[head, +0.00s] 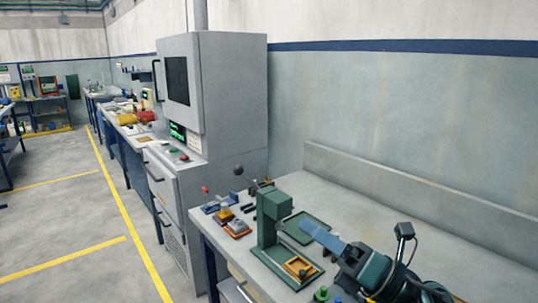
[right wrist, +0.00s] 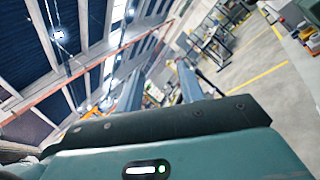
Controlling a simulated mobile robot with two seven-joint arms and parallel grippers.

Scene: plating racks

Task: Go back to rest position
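My right gripper (head: 312,231) is at the lower right of the head view, over the grey workbench (head: 420,220). Its blue-grey fingers point left, towards the green press-like stand (head: 272,212), and overlap a flat green tray (head: 306,218) in the picture. In the right wrist view the two fingers of the right gripper (right wrist: 160,80) stand apart with nothing between them. That view is tilted and shows the ceiling and the distant floor. My left gripper is not in view.
An orange-yellow frame (head: 299,268) lies on the stand's base. Small orange and grey devices (head: 237,228) lie left of the stand. A tall grey machine cabinet (head: 232,95) stands behind the bench's left end. The bench's back right is clear. Floor at left is open.

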